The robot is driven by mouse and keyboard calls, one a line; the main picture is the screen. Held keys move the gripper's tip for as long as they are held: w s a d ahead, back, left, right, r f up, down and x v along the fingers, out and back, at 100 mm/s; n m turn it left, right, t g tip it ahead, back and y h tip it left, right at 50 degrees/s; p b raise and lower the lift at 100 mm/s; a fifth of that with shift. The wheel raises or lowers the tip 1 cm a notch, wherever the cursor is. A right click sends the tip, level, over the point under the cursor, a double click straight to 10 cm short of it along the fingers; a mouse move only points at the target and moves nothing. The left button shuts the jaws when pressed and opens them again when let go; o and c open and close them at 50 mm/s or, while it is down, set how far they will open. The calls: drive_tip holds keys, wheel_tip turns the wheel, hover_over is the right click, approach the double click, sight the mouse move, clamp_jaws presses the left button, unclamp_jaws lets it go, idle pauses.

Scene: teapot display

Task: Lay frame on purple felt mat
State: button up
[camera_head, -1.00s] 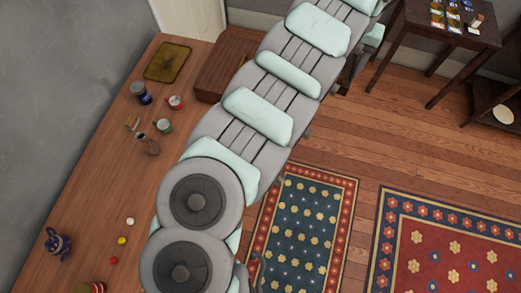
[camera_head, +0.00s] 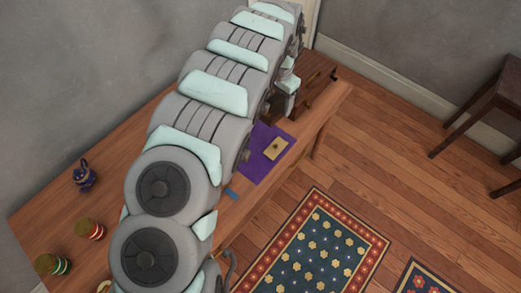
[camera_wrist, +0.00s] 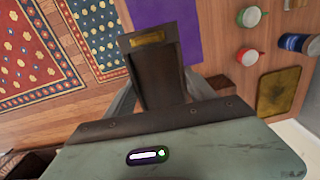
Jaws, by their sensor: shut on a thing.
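The purple felt mat (camera_head: 258,168) lies on the table near its front edge, partly behind my arm. It also shows in the wrist view (camera_wrist: 178,24), beyond the held piece. My gripper (camera_wrist: 158,84) is shut on a dark brown flat piece (camera_wrist: 155,72), which looks like the frame. A gold strip shows near the far end of this piece. The held piece covers part of the mat, and I cannot tell how far above it is. In the head view a small tan rectangle (camera_head: 275,148) shows over the mat; I cannot tell if it is separate.
In the wrist view a green cup (camera_wrist: 250,16), a red cup (camera_wrist: 247,57), a blue tin (camera_wrist: 292,42) and a gold-brown tray (camera_wrist: 279,92) stand right of the mat. A wooden box (camera_head: 318,75) is at the table's far end. A blue teapot (camera_head: 84,177) stands at the left.

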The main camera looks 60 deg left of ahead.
drive_tip(key=s+a+f+b, duration=0.1)
drive_tip(key=s+a+f, duration=0.4)
drive_tip(key=s, duration=0.4)
drive_tip(key=b, duration=0.3)
hover_over(247, 145)
drive_tip(key=shift+n, duration=0.3)
wheel_tip(247, 145, down, 14)
drive_tip(key=shift+f, duration=0.15)
drive_tip(key=shift+f+b, duration=0.65)
drive_tip(key=shift+f, duration=1.65)
drive_tip(key=shift+w, duration=0.1)
drive_tip(key=shift+f, duration=0.2)
drive_tip(key=o, duration=1.6)
drive_tip(key=shift+o, duration=0.2)
wheel_tip(247, 145, up, 12)
drive_tip(key=p, duration=0.2)
drive_tip(key=shift+r+p, duration=0.25)
drive_tip(key=shift+p, duration=0.05)
